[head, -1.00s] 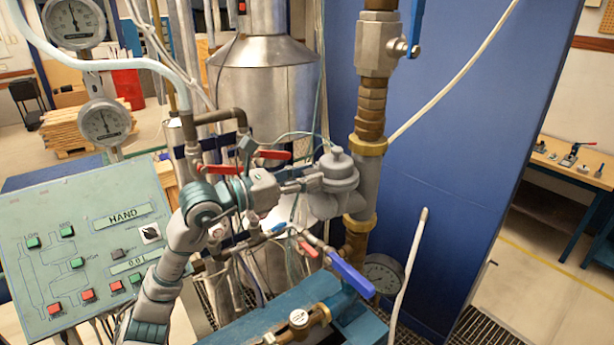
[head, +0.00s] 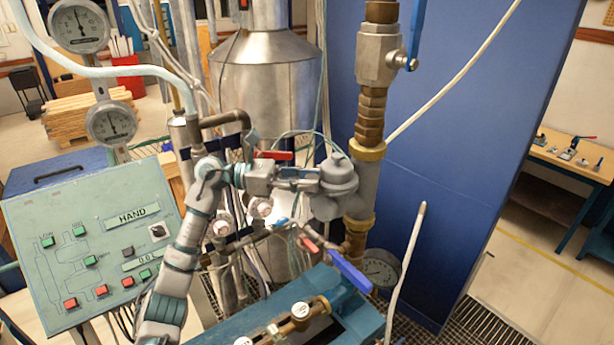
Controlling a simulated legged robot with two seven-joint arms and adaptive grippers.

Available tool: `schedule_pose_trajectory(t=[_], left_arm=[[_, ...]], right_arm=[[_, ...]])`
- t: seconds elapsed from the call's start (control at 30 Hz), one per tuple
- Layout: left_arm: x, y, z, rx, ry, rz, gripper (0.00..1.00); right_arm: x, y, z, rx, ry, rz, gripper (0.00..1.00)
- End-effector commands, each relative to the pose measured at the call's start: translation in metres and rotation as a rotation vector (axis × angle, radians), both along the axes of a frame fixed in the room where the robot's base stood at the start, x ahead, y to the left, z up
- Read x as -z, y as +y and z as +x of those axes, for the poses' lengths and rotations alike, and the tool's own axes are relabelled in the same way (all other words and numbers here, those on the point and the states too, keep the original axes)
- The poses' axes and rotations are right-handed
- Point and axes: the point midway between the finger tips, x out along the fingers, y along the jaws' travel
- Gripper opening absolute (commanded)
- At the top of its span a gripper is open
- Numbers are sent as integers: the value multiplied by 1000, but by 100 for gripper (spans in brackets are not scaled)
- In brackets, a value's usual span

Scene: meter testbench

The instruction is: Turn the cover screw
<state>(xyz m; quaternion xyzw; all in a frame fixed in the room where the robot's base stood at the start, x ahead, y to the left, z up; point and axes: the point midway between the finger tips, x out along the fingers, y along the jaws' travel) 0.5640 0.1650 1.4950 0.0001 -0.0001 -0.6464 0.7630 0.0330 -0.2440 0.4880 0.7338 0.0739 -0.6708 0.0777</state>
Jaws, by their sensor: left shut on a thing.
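The grey meter body (head: 338,177) with a rounded cover sits on the brass and grey pipe at the centre right. My left gripper (head: 314,180) reaches it from the left, with its fingertips against the left side of the meter body. The fingers are shut on a small part there, which I take to be the cover screw; the fingers hide it. My left arm comes up from the bottom left, and its wrist lies nearly level. My right gripper is not in view.
A green control panel (head: 95,245) stands at the left. A black gauge (head: 381,268) sits low beside the pipe. A blue wall panel (head: 450,150) stands behind.

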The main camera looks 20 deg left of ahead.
Motion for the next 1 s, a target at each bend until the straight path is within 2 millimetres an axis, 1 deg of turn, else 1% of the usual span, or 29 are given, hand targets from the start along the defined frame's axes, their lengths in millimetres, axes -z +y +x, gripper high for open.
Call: schedule_pose_trajectory(t=[0.03,0.43,0.47,0.5,0.53,0.57,0.87,0.97,1.0], left_arm=[[-3,1,1,-1,-2,-5,0],[-2,1,1,3,-1,-4,0],[-2,1,1,3,-1,-4,39],[-1,1,1,3,-1,-4,49],[-1,1,1,3,0,-3,57],[-1,1,1,4,0,-3,60],[-1,2,-1,6,-1,-1,60],[0,9,-1,4,0,0,60],[0,15,-2,3,0,1,60]], right_arm=[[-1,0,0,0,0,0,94],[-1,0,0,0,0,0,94],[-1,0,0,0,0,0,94],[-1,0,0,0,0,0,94],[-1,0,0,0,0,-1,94],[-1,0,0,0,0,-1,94],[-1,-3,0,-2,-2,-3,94],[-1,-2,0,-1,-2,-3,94],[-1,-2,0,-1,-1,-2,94]])
